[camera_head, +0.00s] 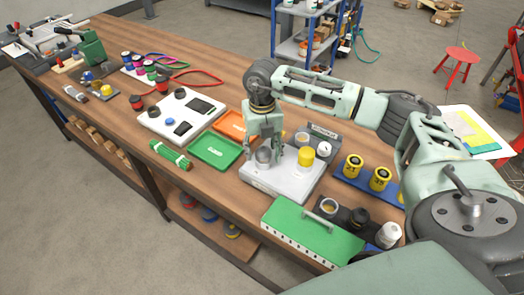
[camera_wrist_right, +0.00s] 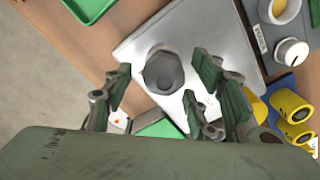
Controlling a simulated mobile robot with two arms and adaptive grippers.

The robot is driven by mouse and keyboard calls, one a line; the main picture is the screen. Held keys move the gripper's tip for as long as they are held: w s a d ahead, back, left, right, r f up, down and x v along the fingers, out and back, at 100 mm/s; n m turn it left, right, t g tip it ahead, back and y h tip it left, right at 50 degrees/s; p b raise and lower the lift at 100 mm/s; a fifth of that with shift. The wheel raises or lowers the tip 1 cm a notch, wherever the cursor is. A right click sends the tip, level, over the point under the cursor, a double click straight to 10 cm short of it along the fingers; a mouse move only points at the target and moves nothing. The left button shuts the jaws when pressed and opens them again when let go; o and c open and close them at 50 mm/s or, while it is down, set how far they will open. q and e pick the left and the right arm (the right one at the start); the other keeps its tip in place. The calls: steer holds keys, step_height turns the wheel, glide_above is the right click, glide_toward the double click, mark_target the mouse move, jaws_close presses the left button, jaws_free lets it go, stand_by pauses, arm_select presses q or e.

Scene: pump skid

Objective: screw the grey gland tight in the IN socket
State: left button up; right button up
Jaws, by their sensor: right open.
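The grey gland (camera_head: 263,156) stands on the pale plate of the pump skid (camera_head: 268,184), left of a yellow cap (camera_head: 305,156). In the right wrist view the gland (camera_wrist_right: 163,74) shows as a dark grey faceted piece on the plate. My right gripper (camera_head: 264,149) is above and around the gland from above, its fingers spread apart on either side. In the right wrist view gaps show between the gland and the fingers. The socket under the gland is hidden, and I cannot read an IN label. My left gripper is not in view.
A grey block with a dial (camera_head: 324,149) stands behind the plate. Yellow cylinders (camera_head: 352,166) stand on a blue tray to the right. A green case (camera_head: 305,232) lies in front. Green (camera_head: 215,149) and orange (camera_head: 236,126) trays lie to the left.

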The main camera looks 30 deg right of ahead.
steer(key=shift+f+n, duration=0.1)
steer(key=shift+n, duration=0.8)
steer(key=n+b, duration=0.1)
steer(key=n, duration=0.1)
steer(key=shift+n, duration=0.3)
steer(key=shift+n+b, duration=0.45)
steer(key=shift+n, duration=0.65)
steer(key=shift+c, duration=0.2)
